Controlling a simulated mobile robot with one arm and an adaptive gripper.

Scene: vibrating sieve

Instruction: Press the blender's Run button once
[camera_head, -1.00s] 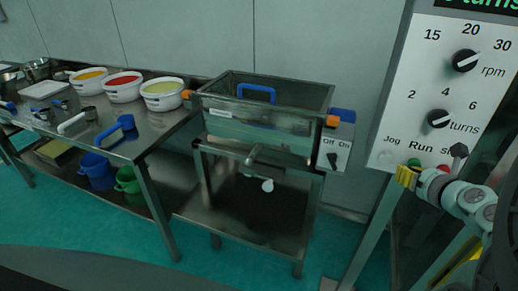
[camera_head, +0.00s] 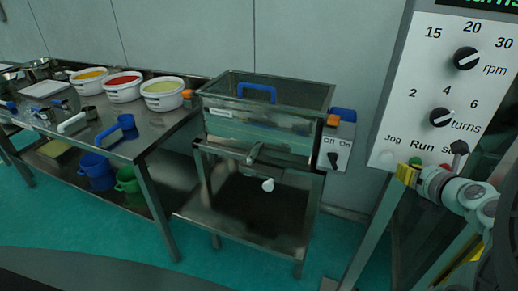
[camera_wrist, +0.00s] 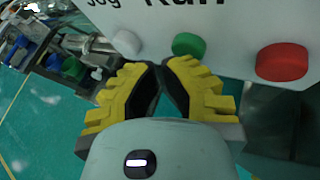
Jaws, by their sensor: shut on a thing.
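The blender's control panel (camera_head: 425,100) stands at the right in the head view. Its green button (camera_head: 415,162) is below the word Run; the green button (camera_wrist: 189,44) also shows in the wrist view, between a white button (camera_wrist: 126,43) and a red button (camera_wrist: 282,61). My gripper (camera_head: 403,172) is just in front of and below the green button. In the wrist view, the yellow fingers of my gripper (camera_wrist: 161,66) are closed together at the tips, slightly left of and below the green button. I cannot make out what is between them, nor whether they touch the button.
The panel also carries an rpm knob (camera_head: 466,58) and a turns knob (camera_head: 441,117). A sieve machine (camera_head: 262,130) with an Off/On switch box (camera_head: 336,147) stands in the middle. A steel table (camera_head: 140,146) with bowls is at the left. Teal floor is clear in front.

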